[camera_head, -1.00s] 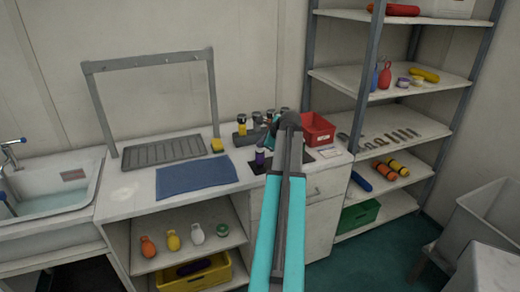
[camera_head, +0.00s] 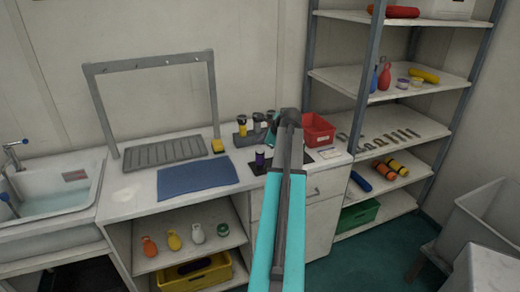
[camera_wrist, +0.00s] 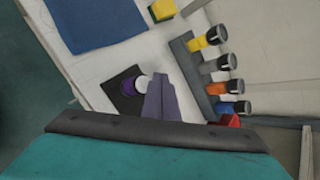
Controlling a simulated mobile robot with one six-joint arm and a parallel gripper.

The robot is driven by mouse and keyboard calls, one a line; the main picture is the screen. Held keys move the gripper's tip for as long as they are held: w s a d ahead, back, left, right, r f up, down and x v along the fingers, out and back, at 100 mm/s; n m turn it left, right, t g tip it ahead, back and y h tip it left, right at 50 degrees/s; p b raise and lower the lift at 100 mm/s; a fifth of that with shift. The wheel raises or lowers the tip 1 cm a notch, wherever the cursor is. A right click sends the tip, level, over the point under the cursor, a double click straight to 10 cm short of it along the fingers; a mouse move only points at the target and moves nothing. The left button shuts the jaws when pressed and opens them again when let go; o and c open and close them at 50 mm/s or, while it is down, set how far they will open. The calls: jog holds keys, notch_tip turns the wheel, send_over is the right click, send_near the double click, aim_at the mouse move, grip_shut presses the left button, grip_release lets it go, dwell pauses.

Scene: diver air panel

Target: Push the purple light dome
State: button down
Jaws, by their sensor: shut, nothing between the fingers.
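A small purple light (camera_head: 260,159) with a dark top stands on a black mat on the white counter, left of my arm in the head view. In the wrist view the purple light (camera_wrist: 129,86) shows a purple side and a pale round part. My gripper (camera_wrist: 160,92) is shut and empty. In the wrist view its fingers show just right of the purple light and overlap the pale part's edge; I cannot tell whether they touch. In the head view my arm hides the gripper.
A grey rack (camera_wrist: 187,62) of yellow, grey, orange and blue lights stands behind the purple light. A blue mat (camera_head: 198,177) and a yellow block (camera_head: 218,146) lie left. A red bin (camera_head: 318,130) is at right. Shelves with bottles stand farther right.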

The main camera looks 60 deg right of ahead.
aim_at(262, 151)
notch_tip(262, 151, up, 5)
jog(key=p, duration=0.3)
jog(key=shift+p, duration=0.4)
dwell(0.5)
